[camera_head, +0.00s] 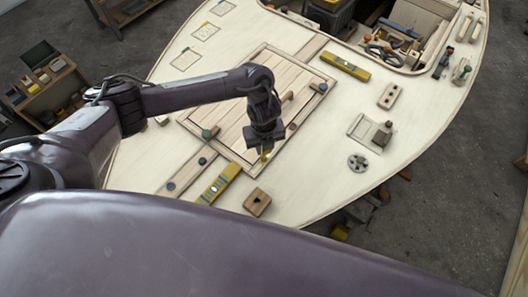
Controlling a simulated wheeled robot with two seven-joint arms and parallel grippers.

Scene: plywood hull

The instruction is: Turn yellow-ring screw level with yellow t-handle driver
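My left gripper (264,148) points down over the near right corner of the slatted wooden hatch panel (222,128). A small yellow patch (265,156) shows right under its fingers. I cannot tell whether this is the yellow t-handle driver or the ring of the yellow-ring screw. The fingers are too small and dark to show whether they grip it. A green-topped knob (209,133) and reddish knobs (292,126) sit at the panel's edges. My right gripper is not in view.
A yellow level (216,186) lies in front of the panel, and another (345,66) behind it. A holed wooden block (257,202), a grey disc (358,162) and a small tray (360,130) lie nearby. The deck's right side (320,180) has free room. An open bay (405,40) holds tools.

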